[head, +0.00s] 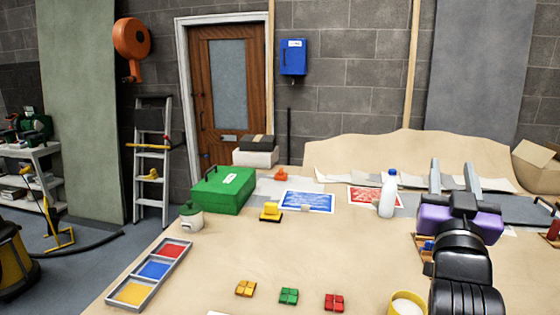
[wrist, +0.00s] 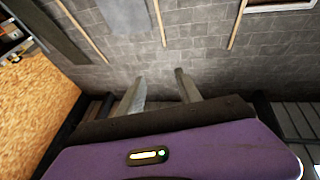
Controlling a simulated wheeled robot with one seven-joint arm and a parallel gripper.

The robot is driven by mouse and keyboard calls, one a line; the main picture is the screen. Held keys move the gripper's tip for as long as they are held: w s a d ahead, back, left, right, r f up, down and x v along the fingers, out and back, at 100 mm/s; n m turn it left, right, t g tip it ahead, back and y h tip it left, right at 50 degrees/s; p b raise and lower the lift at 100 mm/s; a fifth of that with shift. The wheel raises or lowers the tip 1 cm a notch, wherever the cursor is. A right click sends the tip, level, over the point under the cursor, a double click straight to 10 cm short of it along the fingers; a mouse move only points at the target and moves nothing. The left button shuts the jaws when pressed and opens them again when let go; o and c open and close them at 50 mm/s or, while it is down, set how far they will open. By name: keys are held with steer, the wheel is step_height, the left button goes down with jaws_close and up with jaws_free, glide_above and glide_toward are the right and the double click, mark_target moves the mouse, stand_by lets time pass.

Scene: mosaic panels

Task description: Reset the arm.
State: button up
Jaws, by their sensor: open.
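My gripper (head: 454,174) is at the right of the head view, raised above the right part of the workbench (head: 225,262). Its two grey fingers point up and away, spread apart with nothing between them. In the wrist view, the fingers of my gripper (wrist: 161,88) stand apart in front of the grey block wall (wrist: 205,40). My black and purple arm hides part of the bench's right side.
A tray (head: 150,272) with red, blue and yellow compartments lies at front left. Yellow (head: 246,289), green (head: 289,296) and red (head: 334,302) blocks lie at the front. A white bottle (head: 388,195) stands left of my gripper; a yellow cup (head: 407,304) is beside my arm. Mid-bench is mostly clear.

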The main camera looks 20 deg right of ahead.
steer(key=s+a+f+n+t+y, duration=0.3)
steer(key=a+f+n+y, duration=0.3)
steer(key=a+f+y, duration=0.3)
steer(key=s+a+f+n+t+y, duration=0.35)
steer(key=a+f+n+y, duration=0.3)
steer(key=a, duration=0.45)
steer(key=s+a+f+m+g, duration=0.2)
steer(key=s+a+f+g, duration=0.1)
steer(key=s+f, duration=0.5)
steer(key=s+a+f+m+g, duration=0.1)
steer(key=s+a+f+g, duration=0.3)
steer(key=s+f, duration=0.5)
steer(key=s, duration=0.6)
steer(key=shift+s+m+y, duration=0.3)
steer(key=shift+m+y, duration=0.05)
